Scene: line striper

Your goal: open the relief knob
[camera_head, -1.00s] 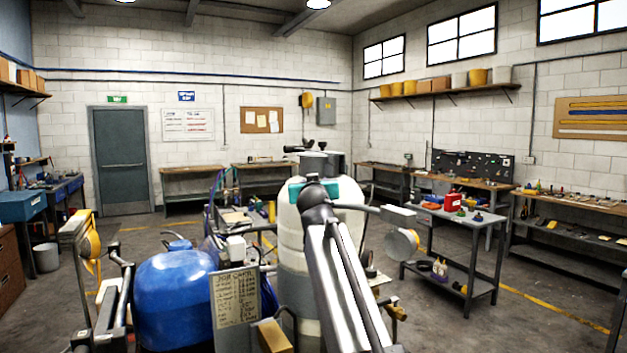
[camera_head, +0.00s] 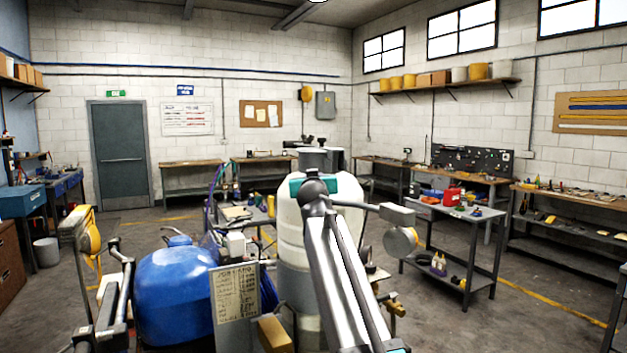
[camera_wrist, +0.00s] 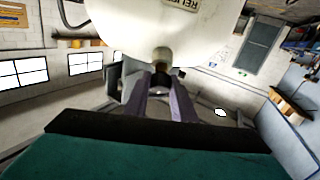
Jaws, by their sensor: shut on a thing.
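The relief knob (camera_wrist: 161,56) is a small brass-coloured fitting on the white tank (camera_wrist: 150,25) in the wrist view, below a label partly reading "RELIE". My gripper (camera_wrist: 161,80) has its two grey fingers pointing at the tank and closed on the knob. The knob's outer end is mostly hidden between the fingertips. In the head view the white tank also shows (camera_head: 290,219), standing upright behind my arm. My arm hides the knob and the fingers there.
A blue rounded tank (camera_head: 175,295) stands left of the white tank, with a written board (camera_head: 235,293) between them. A grey cart (camera_head: 470,213) with tools stands at the right. Workbenches line the walls. Open floor lies at the right.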

